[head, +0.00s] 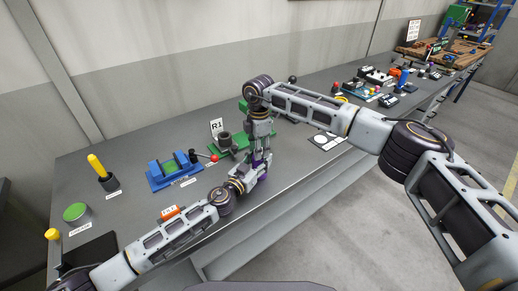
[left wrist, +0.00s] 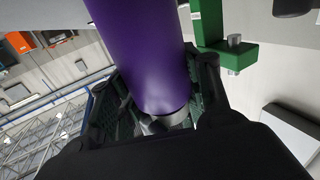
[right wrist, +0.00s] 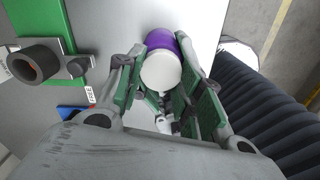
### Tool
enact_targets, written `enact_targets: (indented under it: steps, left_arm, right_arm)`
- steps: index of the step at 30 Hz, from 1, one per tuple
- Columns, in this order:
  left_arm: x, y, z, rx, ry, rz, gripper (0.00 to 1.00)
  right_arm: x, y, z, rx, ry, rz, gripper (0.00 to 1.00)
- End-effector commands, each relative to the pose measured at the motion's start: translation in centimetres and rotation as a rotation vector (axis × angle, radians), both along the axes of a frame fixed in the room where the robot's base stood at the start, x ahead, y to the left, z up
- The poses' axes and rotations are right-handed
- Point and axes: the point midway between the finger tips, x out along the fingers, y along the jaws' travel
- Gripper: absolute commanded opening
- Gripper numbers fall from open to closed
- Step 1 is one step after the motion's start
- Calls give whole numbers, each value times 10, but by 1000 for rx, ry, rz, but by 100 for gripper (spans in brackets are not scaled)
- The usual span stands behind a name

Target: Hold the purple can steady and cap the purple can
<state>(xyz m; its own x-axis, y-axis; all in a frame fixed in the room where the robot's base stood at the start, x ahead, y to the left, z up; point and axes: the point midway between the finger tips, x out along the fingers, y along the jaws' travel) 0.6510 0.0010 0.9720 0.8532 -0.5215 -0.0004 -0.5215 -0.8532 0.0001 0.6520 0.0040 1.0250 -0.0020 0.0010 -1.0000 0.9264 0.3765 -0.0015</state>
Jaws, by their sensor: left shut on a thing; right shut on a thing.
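The purple can (left wrist: 145,50) fills the upper middle of the left wrist view, between the fingers of my left gripper (left wrist: 155,105), which is shut on it. In the head view only a little purple (head: 262,157) shows between my two grippers. My right gripper (right wrist: 168,75) is above the can, shut on a round white cap (right wrist: 161,72). In the right wrist view the cap lines up over the can's purple body (right wrist: 183,42). I cannot tell whether the cap is fully seated. My right gripper (head: 260,142) points down in the head view.
A green-based fixture (head: 222,145) with a dark ring and an R1 sign stands just behind the grippers. A blue fixture (head: 173,172) with a red-knobbed lever is to its left. The table's front edge (head: 240,225) is close to my left arm.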

Motion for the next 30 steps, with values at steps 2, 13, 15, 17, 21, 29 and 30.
enact_targets:
  steps: [2,13,15,17,21,29,30]
  left_arm:
    - [-1,-1,-1,1,2,-2,0]
    - [-1,-1,-1,1,2,-2,0]
    - [-1,-1,-1,1,2,-2,0]
    - [-1,-1,-1,1,2,-2,0]
    - [-1,-1,-1,0,2,-2,0]
    - [-1,-1,-1,0,2,-1,0]
    - [-1,-1,-1,0,2,-1,0]
  right_arm:
    - [1,0,1,1,-3,-61,25]
    - [1,0,1,1,-3,-159,25]
    - [1,0,1,1,-3,-159,25]
    - [1,0,1,1,-3,-158,25]
    - [1,0,1,1,-3,-157,54]
    - [1,0,0,0,-1,-157,58]
    - [1,0,0,0,-1,-156,58]
